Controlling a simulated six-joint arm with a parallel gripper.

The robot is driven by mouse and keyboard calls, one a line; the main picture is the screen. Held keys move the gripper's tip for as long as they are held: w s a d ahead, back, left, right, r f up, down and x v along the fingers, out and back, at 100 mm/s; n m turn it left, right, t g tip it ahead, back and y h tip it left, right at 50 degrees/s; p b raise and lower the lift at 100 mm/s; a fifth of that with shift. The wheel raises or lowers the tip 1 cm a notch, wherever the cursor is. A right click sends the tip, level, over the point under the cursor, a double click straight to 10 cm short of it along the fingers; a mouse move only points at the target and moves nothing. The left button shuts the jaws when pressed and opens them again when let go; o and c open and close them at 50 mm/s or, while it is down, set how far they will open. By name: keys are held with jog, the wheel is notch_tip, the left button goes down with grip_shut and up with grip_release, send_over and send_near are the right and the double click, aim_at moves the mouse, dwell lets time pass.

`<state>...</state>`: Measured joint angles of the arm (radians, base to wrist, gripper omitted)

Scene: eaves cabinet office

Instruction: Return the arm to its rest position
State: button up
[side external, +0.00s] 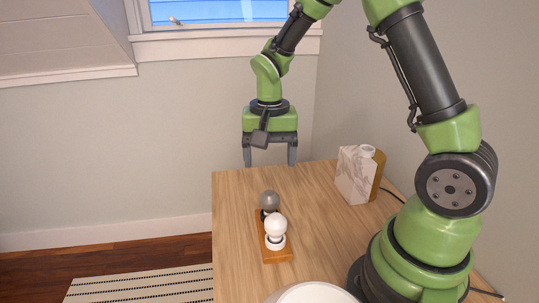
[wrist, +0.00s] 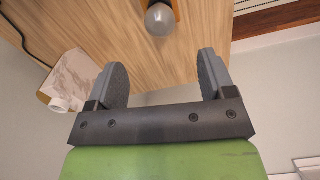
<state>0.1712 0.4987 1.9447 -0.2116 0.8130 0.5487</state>
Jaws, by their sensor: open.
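My gripper (side external: 270,160) hangs from my green arm above the far end of the wooden table, fingers pointing down. Its two fingers are spread wide with nothing between them. In the wrist view my gripper (wrist: 162,80) is also open and empty over the table edge. A wooden block (side external: 277,255) on the table bears a white bulb (side external: 275,226) and a grey bulb (side external: 269,200). The grey bulb (wrist: 160,19) shows at the top of the wrist view, apart from the fingers.
A marbled vase with a short neck (side external: 354,174) stands at the table's right. A white round dish (side external: 315,293) is cut off at the front edge. The wooden table (side external: 235,215) is bare on its left. A wall with a window (side external: 215,10) lies behind.

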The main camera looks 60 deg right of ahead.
jog(key=shift+r, duration=0.1)
jog(key=s+a+r+n+t+y, duration=0.1)
jog(key=s+a+r+n+t, duration=0.2)
jog(key=s+r, duration=0.4)
jog(key=s+a+r+n+t+y, duration=0.1)
jog(key=s+a+r+n+t, duration=0.2)
jog(key=s+r, duration=0.4)
jog(key=shift+s+a+r+n+t, duration=0.3)
jog(key=shift+a+r+t, duration=0.25)
jog(key=shift+a, duration=0.35)
